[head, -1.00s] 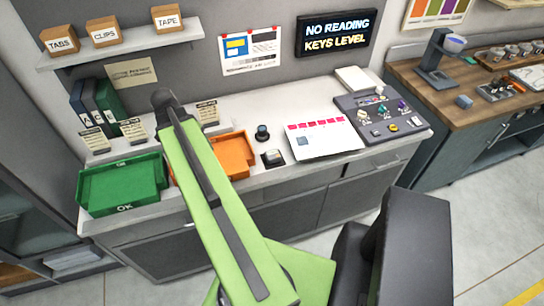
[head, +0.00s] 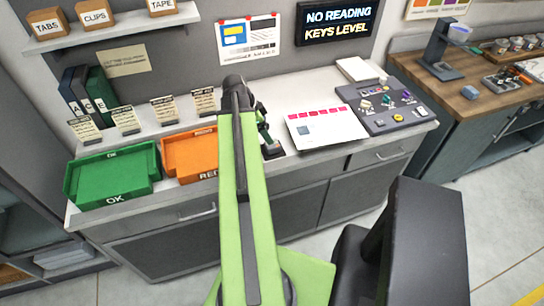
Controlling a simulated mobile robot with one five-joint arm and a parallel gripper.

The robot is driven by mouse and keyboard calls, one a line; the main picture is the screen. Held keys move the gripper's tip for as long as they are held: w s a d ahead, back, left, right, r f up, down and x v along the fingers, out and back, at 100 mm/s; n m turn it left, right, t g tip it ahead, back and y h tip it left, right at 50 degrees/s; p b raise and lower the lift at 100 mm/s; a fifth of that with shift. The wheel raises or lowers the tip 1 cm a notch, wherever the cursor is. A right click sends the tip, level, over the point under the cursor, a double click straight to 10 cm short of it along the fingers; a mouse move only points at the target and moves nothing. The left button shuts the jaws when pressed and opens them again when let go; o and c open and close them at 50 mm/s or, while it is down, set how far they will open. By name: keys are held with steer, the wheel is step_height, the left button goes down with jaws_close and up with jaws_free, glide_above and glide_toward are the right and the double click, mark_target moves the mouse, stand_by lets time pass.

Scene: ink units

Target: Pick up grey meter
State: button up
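A green tray (head: 68,182) and an orange tray (head: 170,165) stand left of my arm. A paper sheet (head: 322,128) and a control panel (head: 425,112) lie to the right. Label cards (head: 126,121) stand behind the trays. A wall sign (head: 337,22) reads "NO READING KEYS LEVEL".

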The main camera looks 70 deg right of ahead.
mark_target(272, 147)
steer(key=b+x, duration=0.2)
steer(key=x, duration=0.2)
steer(key=shift+w, duration=0.1)
steer(key=b+x, duration=0.4)
steer(key=shift+f+b, duration=0.35)
steer(key=shift+f, duration=0.35)
steer(key=shift+r, duration=0.2)
steer(key=c, duration=1.5)
steer(key=shift+c, duration=0.2)
steer(key=shift+r, duration=0.1)
